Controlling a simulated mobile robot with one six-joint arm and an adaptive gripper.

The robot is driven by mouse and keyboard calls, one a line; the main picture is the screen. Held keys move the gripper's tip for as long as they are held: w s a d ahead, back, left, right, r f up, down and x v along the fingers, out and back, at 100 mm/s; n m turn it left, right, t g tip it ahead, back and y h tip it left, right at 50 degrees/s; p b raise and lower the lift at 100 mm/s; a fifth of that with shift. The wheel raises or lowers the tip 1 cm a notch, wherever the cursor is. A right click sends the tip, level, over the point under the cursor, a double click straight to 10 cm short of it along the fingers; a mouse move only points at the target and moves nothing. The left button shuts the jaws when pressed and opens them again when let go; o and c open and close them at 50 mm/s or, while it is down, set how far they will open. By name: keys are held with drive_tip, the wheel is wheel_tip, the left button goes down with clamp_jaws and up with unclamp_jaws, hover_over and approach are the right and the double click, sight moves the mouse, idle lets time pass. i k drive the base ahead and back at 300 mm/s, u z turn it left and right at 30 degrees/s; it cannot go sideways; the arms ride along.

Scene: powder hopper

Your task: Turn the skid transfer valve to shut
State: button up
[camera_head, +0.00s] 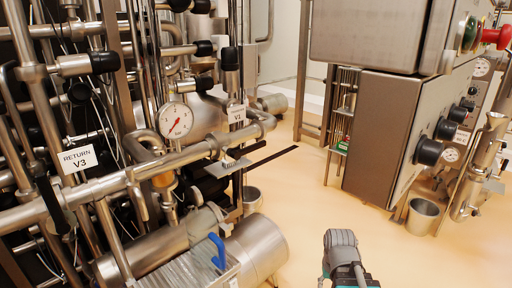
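A pipe skid fills the left half of the head view. A steel valve (222,150) sits on its horizontal pipe, with a dark lever (250,149) slanting up to the right and a small plate (232,166) below it. The plate's writing is too small to read, so I cannot tell if this is the transfer valve. A blue handle (217,251) stands lower down, near a steel cylinder. My gripper (342,256) shows partly at the bottom edge, right of the skid and apart from it. Its fingers cannot be made out clearly.
A "RETURN V3" sign (78,159) and a round gauge (175,120) are on the skid. A steel control cabinet (380,135) with black knobs stands at right, with a bucket (422,216) below. Open floor (310,200) lies between skid and cabinet.

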sight(236, 155)
drive_tip(key=u, duration=0.05)
drive_tip(key=k, duration=1.05)
drive_tip(key=u, duration=0.45)
drive_tip(key=i, duration=1)
drive_tip(key=z, duration=0.05)
